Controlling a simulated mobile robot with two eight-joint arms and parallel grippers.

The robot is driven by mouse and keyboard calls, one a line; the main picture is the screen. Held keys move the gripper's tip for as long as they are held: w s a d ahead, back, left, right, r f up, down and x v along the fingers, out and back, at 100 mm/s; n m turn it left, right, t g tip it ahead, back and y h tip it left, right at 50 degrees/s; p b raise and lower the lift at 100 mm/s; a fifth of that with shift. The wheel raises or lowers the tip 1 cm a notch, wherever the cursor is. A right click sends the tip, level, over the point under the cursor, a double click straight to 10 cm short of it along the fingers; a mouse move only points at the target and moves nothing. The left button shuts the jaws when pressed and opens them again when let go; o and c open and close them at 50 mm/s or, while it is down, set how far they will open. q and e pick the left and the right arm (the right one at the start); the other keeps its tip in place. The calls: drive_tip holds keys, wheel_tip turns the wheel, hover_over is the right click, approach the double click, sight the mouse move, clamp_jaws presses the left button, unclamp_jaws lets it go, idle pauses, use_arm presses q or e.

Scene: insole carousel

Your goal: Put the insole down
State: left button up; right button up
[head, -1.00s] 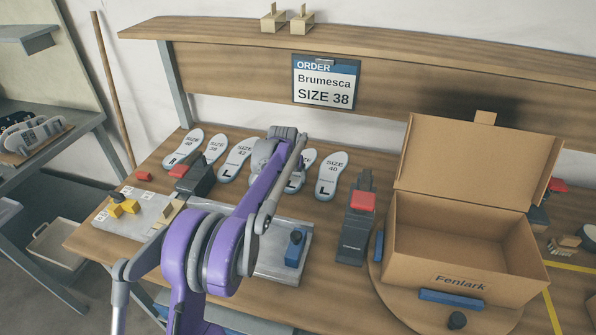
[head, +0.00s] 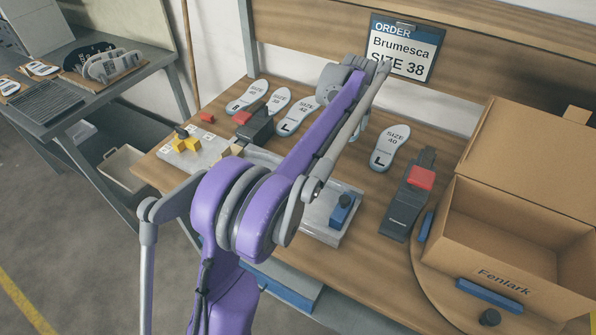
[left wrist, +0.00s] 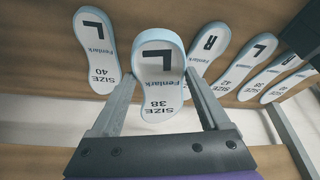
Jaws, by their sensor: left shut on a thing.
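The left wrist view shows a grey-white insole (left wrist: 158,95) marked L, Fenlark, SIZE 38. My left gripper (left wrist: 162,80) is shut on it, one finger on each side. In the head view my purple left arm reaches over the table, and its gripper (head: 358,122) is largely hidden behind its own links; I cannot make out the held insole there. My right gripper is in neither view. The order sign (head: 404,50) reads Brumesca, SIZE 38.
Several insoles lie in a row at the table's back, including a size 40 L insole (head: 389,148). A dark device with a red block (head: 421,178) stands right of it. An open Fenlark box (head: 500,277) sits on a round board (head: 428,283). A metal tray (head: 318,226) lies in front.

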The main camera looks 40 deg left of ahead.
use_arm(q)
drive_tip(key=s+d+r+n+g+y, duration=0.1)
drive_tip(key=s+d+n+g, duration=0.15)
drive_tip(key=s+n, duration=0.7)
drive_tip(key=s+d+r+n+g+y, duration=0.1)
drive_tip(key=s+n+g, duration=0.35)
drive_tip(key=s, duration=0.85)
drive_tip(key=shift+n+t, duration=0.8)
drive_tip(key=shift+t, duration=0.1)
drive_tip(key=f+b, duration=0.1)
drive_tip(key=f, duration=0.9)
drive_tip(key=shift+a, duration=0.2)
drive_tip(key=shift+f, duration=0.2)
drive_tip(key=o, duration=1.2)
drive_tip(key=shift+r, duration=0.25)
drive_tip(key=v, duration=1.2)
drive_tip(key=shift+p, duration=0.45)
drive_tip(key=shift+d+f, duration=0.1)
